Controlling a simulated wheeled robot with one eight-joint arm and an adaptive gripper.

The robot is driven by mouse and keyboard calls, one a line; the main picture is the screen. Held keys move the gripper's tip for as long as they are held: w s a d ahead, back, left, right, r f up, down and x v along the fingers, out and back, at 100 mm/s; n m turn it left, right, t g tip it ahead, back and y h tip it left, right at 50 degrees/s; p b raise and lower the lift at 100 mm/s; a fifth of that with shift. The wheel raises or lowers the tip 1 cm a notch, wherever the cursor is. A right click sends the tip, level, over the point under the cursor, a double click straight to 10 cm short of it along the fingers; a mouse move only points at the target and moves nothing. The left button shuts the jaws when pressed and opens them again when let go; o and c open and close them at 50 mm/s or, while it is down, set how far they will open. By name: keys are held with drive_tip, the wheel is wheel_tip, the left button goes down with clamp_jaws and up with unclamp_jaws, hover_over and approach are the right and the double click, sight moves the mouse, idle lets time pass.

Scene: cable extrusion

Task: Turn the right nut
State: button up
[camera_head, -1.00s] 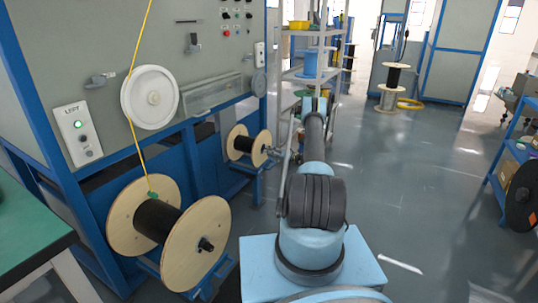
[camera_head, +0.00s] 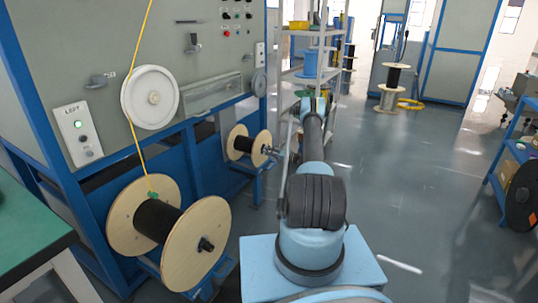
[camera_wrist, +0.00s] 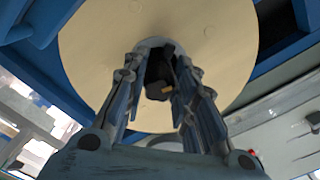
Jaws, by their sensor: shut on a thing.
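The right spool is the smaller wooden one with a dark core (camera_head: 243,144), on the blue frame below the machine panel. Its round pale flange (camera_wrist: 225,45) fills the upper wrist view. My gripper (camera_wrist: 157,50) points straight at the flange's middle. Its two fingers are closed around the right nut, a dark piece (camera_wrist: 158,88) at the spool's centre, partly hidden by the fingers. In the head view my gripper (camera_head: 271,150) is small, at the right side of that spool.
A larger spool (camera_head: 195,250) with yellow cable stands nearer, at the left. A green-topped table (camera_head: 25,225) is at the left edge. A grey shelf rack (camera_head: 312,75) stands just behind my arm. The floor to the right is open up to a blue rack (camera_head: 497,185).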

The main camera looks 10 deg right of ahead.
drive_tip(key=shift+d+m, duration=0.1)
drive_tip(key=shift+m, duration=1.6)
drive_tip(key=o, duration=1.1)
drive_tip(key=shift+c, duration=0.2)
drive_tip(key=v, duration=1.2)
